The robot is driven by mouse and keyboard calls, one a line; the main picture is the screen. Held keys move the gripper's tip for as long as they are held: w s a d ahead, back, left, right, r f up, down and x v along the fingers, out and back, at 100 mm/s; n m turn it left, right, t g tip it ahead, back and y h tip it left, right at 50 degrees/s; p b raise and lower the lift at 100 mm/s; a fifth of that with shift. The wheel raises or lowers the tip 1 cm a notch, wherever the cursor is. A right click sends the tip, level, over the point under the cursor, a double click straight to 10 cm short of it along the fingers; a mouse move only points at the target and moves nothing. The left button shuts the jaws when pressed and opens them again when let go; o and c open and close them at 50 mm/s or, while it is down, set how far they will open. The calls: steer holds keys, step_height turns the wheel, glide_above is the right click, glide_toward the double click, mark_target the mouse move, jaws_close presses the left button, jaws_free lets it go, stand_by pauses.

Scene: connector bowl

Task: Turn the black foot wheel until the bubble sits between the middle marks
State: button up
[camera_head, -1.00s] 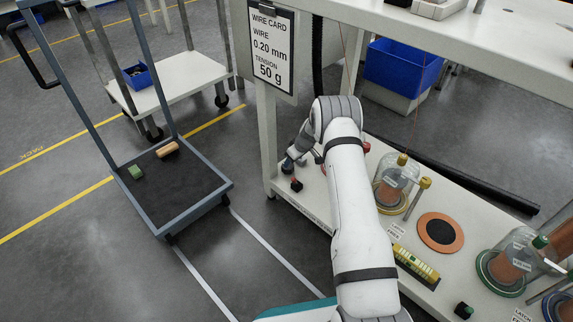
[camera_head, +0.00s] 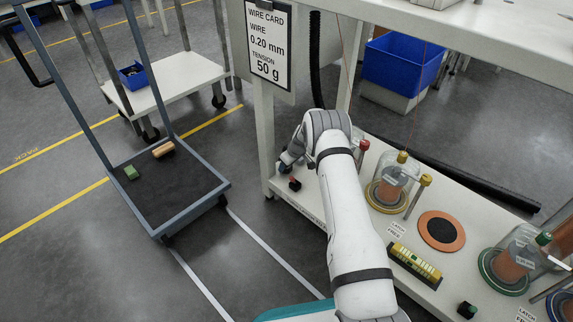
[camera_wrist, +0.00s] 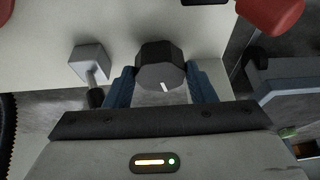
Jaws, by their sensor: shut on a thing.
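The black foot wheel (camera_wrist: 160,66) is a dark, many-sided knob with a short white mark on its near edge, at the upper middle of the wrist view. My gripper (camera_wrist: 160,78) is shut on it, with one blue finger against each side. In the head view the wheel is hidden by my arm at the bench's left end. A yellow level-like strip with a green window and pale marks (camera_head: 415,266) lies on the bench's front edge. Its bubble is too small to make out.
A grey block on a stem (camera_wrist: 89,63) stands left of the wheel. Red parts (camera_wrist: 270,14) are at upper right. A black box with a red button (camera_head: 295,184), a glass-domed spool (camera_head: 392,184) and an orange disc (camera_head: 440,231) stand on the bench. A cart (camera_head: 160,190) stands left.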

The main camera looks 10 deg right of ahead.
steer(key=shift+c, duration=0.5)
steer(key=shift+m, duration=0.8)
steer(key=o, duration=0.7)
steer(key=p+v, duration=0.3)
steer(key=v, duration=0.4)
steer(key=shift+s+r+p, duration=0.3)
steer(key=shift+r, duration=0.05)
